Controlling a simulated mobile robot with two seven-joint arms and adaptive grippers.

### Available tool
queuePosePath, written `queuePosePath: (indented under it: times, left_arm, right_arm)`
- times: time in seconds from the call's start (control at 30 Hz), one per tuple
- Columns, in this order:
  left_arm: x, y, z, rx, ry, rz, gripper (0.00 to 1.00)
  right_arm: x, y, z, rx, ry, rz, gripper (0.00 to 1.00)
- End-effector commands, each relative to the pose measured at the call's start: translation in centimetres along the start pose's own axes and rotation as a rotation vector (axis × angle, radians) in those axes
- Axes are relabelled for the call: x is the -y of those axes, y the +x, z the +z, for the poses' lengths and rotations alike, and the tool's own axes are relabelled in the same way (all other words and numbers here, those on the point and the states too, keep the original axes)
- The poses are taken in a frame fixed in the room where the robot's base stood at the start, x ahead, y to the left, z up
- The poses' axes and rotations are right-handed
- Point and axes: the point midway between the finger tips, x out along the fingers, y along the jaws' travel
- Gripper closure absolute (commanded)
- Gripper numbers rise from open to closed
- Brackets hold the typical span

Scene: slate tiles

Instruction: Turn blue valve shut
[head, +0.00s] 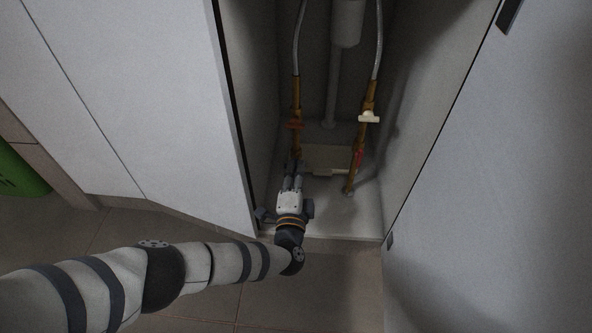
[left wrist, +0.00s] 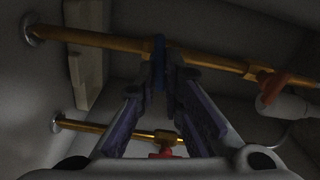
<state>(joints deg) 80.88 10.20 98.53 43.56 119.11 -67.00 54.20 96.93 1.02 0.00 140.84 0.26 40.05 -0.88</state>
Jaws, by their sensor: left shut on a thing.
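The blue valve handle (left wrist: 159,62) sits on a brass pipe, between my left gripper's fingertips in the left wrist view. My left gripper (head: 293,166) reaches into the open cabinet at the foot of the left brass pipe (head: 297,95). It also shows in the left wrist view (left wrist: 163,85), its two fingers shut on the blue handle. In the head view the handle is hidden by the gripper. How far the handle is turned is hard to tell. My right gripper is not in view.
The right brass pipe (head: 350,180) carries a red handle (head: 358,158) and a white handle (head: 369,117). An orange-red handle (head: 293,124) is higher on the left pipe. A white drain pipe (head: 347,22) hangs behind. Cabinet walls close in on both sides.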

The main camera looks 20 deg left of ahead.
Motion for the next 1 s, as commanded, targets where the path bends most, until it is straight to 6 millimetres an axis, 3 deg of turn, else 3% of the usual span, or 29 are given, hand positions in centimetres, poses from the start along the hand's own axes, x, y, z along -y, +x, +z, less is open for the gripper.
queuePosePath:
  times: [0.4, 1.0]
  left_arm:
    - [-0.11, -0.01, 0.13, 0.002, 0.188, 0.000, 1.00]
    - [-0.15, -0.01, 0.15, 0.002, 0.219, 0.000, 1.00]
  right_arm:
    - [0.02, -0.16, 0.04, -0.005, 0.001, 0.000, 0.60]
    - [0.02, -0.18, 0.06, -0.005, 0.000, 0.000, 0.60]
